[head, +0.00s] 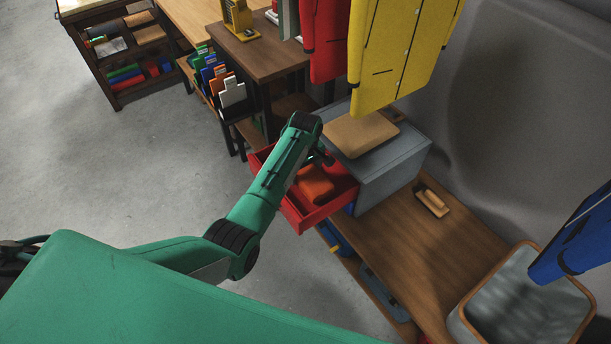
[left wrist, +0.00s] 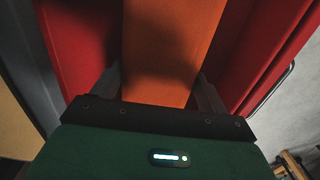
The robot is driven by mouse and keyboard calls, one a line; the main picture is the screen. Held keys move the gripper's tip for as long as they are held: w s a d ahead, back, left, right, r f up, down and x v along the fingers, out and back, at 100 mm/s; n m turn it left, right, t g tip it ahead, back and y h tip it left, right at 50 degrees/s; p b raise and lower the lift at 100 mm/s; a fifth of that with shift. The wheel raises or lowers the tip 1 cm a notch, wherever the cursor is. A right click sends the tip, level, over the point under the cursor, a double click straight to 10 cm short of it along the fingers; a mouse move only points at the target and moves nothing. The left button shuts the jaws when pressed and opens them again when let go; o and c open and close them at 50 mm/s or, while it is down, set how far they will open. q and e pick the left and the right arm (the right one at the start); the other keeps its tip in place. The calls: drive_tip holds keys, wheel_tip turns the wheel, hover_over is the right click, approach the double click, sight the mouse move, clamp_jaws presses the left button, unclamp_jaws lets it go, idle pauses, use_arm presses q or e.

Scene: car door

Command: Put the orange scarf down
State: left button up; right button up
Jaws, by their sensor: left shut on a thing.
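The orange scarf (head: 315,186) shows as a folded block inside the outline of the open red drawer (head: 297,219). I cannot tell whether it touches the drawer floor. My left gripper (head: 324,160) is at the scarf, mostly hidden by my own forearm in the head view. In the left wrist view the scarf (left wrist: 170,50) runs between the two fingers of my left gripper (left wrist: 160,88), which is shut on it. Red drawer walls (left wrist: 275,45) show on both sides of it. My right gripper is not in view.
The drawer sticks out of a grey cabinet (head: 395,160) with a tan folded item (head: 360,133) on top. Red and yellow garments (head: 400,50) hang above. Open floor lies left.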

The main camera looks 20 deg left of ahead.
sight(306, 170)
use_arm(q)
drive_tip(key=shift+f, duration=1.2)
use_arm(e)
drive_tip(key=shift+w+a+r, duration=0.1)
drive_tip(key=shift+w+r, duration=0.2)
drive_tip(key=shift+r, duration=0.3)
use_arm(q)
drive_tip(key=shift+f, duration=0.15)
drive_tip(key=o, duration=1.1)
drive_tip(key=shift+c, duration=0.2)
drive_tip(key=shift+r, duration=0.3)
wheel_tip(306, 170, up, 12)
drive_tip(key=shift+f+p, duration=0.15)
drive_tip(key=shift+p, duration=0.5)
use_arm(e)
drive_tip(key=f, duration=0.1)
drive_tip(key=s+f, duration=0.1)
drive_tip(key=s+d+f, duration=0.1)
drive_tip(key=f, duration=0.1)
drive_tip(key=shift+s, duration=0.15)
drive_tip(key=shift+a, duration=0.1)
